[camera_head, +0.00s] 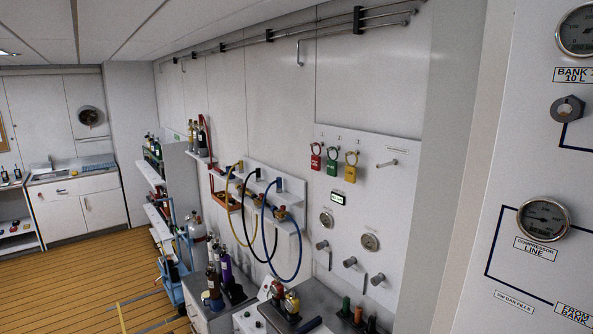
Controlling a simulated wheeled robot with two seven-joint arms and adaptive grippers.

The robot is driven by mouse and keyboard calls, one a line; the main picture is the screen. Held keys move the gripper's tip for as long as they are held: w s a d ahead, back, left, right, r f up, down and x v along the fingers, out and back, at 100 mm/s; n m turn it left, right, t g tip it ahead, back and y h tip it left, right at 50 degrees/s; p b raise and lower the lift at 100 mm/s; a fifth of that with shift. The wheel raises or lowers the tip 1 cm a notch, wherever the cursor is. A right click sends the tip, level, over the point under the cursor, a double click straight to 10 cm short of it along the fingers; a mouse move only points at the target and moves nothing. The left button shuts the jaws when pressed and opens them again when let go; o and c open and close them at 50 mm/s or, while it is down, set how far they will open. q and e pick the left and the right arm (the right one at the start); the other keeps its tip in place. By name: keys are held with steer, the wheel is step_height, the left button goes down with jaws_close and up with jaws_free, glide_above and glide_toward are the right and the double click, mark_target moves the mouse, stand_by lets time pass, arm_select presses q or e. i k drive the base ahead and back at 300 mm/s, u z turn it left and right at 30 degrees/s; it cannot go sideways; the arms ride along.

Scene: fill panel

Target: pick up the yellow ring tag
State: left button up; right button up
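The yellow ring tag (351,167) hangs on the white wall panel, right of centre in the head view. It has a ring at the top and a yellow body below. A green ring tag (333,161) hangs just to its left, and a red ring tag (316,157) hangs left of that. The yellow tag is the rightmost of the three and nothing covers it. Neither of my grippers shows in this view.
Gauges and knobs (370,242) sit on the panel below the tags. A peg (387,163) sticks out to their right. Yellow, black and blue hoses (284,277) hang to the left. A grey bench with bottles stands below. A near panel (548,180) fills the right side.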

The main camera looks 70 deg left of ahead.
mark_target(350, 169)
steer(key=u, duration=2.55)
steer(key=k, duration=1.25)
steer(key=u, duration=1.2)
steer(key=i, duration=1.7)
steer(key=u, duration=0.2)
steer(key=i, duration=1.65)
steer(key=z, duration=1.25)
steer(key=i, duration=1)
steer(key=z, duration=1)
